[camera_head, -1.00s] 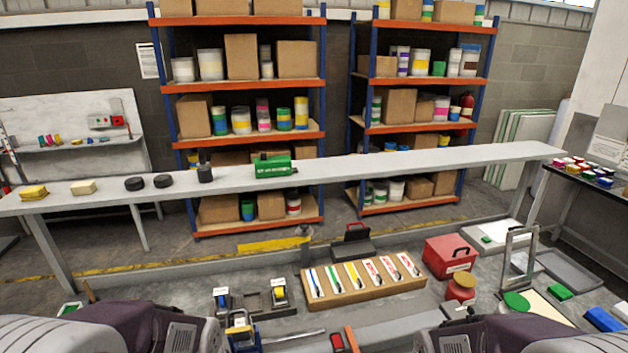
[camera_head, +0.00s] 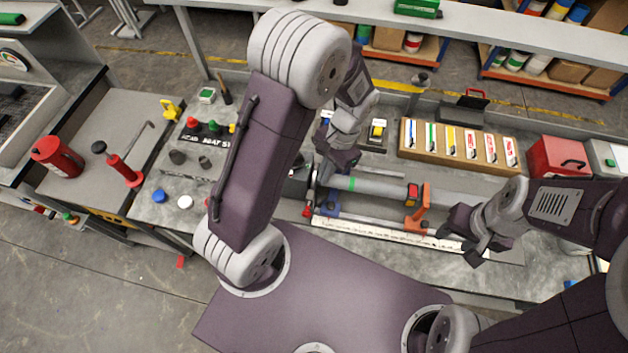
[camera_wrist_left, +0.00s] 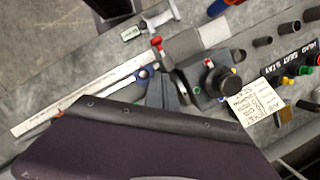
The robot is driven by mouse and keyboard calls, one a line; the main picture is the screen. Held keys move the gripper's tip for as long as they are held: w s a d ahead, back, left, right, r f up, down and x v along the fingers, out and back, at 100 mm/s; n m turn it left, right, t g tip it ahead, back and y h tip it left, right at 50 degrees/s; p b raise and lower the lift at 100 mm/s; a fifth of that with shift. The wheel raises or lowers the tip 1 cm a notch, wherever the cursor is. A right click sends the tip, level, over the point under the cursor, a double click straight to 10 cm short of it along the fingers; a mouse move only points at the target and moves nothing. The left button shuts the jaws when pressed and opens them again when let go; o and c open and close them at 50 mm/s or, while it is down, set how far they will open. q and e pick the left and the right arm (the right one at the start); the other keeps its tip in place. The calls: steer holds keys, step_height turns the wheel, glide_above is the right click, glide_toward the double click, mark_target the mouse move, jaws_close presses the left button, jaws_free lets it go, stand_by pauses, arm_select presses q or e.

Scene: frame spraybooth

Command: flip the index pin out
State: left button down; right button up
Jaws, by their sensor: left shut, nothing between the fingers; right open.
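A frame tube (camera_head: 375,186) with a green band lies along the bench fixture. In the left wrist view a red knob (camera_wrist_left: 157,42) stands beside the fixture's grey block; it looks like the index pin's handle, though I cannot be sure. A small red part (camera_head: 307,210) also shows at the fixture's left end in the head view. My left gripper (camera_head: 326,176) is shut and empty, over the left end of the tube; its wrist hides part of the fixture. My right gripper (camera_head: 462,243) is open and empty, over the bench to the right of an orange support (camera_head: 418,210).
A black knob (camera_wrist_left: 222,82) and a written note (camera_wrist_left: 248,105) are beside the fixture. A wooden rack of marked strips (camera_head: 455,160) and a red box (camera_head: 556,157) stand behind. A white ruler strip (camera_head: 375,232) runs along the front. Red, green and yellow knobs (camera_head: 213,125) are at left.

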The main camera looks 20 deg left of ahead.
mark_target(307, 212)
arm_select(q)
steer(key=s+f+p, duration=0.2)
steer(key=s+f, duration=0.2)
steer(key=f, duration=0.4)
steer(key=shift+s+a+f+m+g, duration=0.15)
steer(key=shift+s+f+m+g, duration=0.15)
steer(key=shift+s+f, duration=0.1)
arm_select(e)
steer(key=r, duration=0.4)
steer(key=shift+s+d+r, duration=0.15)
steer(key=shift+s+d, duration=0.05)
steer(key=shift+s, duration=0.15)
arm_select(q)
steer(key=shift+w, duration=0.1)
